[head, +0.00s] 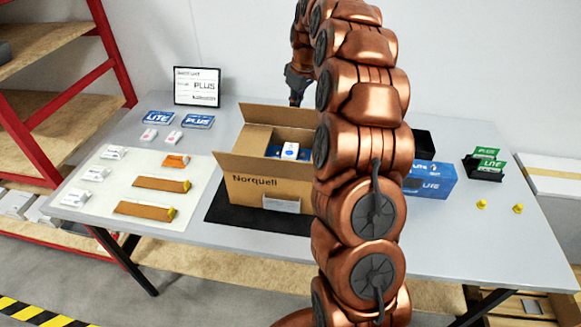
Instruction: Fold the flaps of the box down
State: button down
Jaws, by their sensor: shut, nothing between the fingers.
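The cardboard box (245,190), printed "Norquell", stands open on a black mat (218,208) near the middle of the table. Blue and white packages (289,151) show inside. My gripper (296,102) points down just beyond the back flap, shut and empty. I cannot tell whether it touches the flap.
A pale mat (128,171) at left holds small white boxes and orange-brown packs. Right of my arm are a blue box (430,180), green packs (487,155) and yellow pieces (482,204).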

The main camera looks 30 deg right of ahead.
aim_at(293, 114)
jog(key=shift+s+a, duration=0.3)
jog(key=shift+s, duration=0.05)
jog(key=shift+s+a+f+b, duration=0.55)
jog(key=shift+s+a+b, duration=0.25)
jog(key=shift+b, duration=0.3)
jog(key=shift+s+a, duration=0.1)
jog(key=shift+s, duration=0.15)
jog(key=shift+s+a+f+b, duration=0.4)
jog(key=shift+f+b, duration=0.1)
jog(key=shift+f, duration=0.1)
jog(key=shift+s+a+f+b, duration=0.3)
jog(key=shift+s+f+b, duration=0.1)
jog(key=shift+f+b, duration=0.15)
jog(key=shift+s+a+f+b, duration=0.35)
jog(key=shift+s+f+b, duration=0.1)
jog(key=shift+f, duration=0.15)
jog(key=shift+w, duration=0.1)
jog(key=shift+f, duration=0.5)
jog(key=shift+r, duration=0.1)
notch_tip(293, 114, up, 7)
jog(key=p, duration=0.1)
jog(key=shift+r, duration=0.15)
